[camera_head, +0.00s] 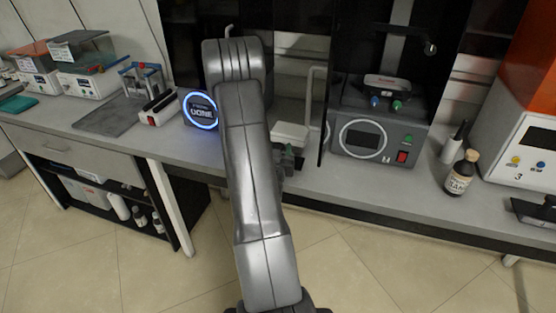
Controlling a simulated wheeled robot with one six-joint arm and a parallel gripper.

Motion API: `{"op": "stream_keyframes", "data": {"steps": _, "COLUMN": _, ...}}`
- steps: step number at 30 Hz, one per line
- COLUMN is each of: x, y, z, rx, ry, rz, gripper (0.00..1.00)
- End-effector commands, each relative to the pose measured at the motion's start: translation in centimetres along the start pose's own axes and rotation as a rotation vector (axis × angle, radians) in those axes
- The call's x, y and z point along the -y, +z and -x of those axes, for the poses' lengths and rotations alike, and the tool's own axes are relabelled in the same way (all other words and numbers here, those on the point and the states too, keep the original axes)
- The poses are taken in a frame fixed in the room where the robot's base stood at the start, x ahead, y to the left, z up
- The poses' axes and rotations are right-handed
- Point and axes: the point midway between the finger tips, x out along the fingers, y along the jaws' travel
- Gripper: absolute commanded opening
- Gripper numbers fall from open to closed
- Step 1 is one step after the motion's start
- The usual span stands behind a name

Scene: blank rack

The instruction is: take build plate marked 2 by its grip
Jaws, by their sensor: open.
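My arm (252,165) rises through the middle of the head view, and its upper links cover what lies behind them.
A second machine (388,138) with an unlit ring stands right of the arm, with a dark block (388,87) above its knobs. A brown bottle (461,174) and a white machine marked 3 (518,150) stand farther right. A grey mat (104,117) lies on the left counter.

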Motion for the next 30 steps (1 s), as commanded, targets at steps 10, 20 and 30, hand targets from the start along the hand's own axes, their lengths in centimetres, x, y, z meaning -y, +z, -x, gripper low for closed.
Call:
{"op": "stream_keyframes", "data": {"steps": 10, "x": 0.0, "y": 0.1, "z": 0.0, "rx": 0.001, "ry": -0.001, "rz": 0.0, "gripper": 0.12}}
{"op": "stream_keyframes", "data": {"steps": 20, "x": 0.0, "y": 0.0, "z": 0.0, "rx": -0.001, "ry": -0.001, "rz": 0.0, "gripper": 0.0}}
{"op": "stream_keyframes", "data": {"steps": 30, "x": 0.0, "y": -1.8, "z": 0.0, "rx": -0.004, "ry": -0.001, "rz": -0.001, "gripper": 0.0}}
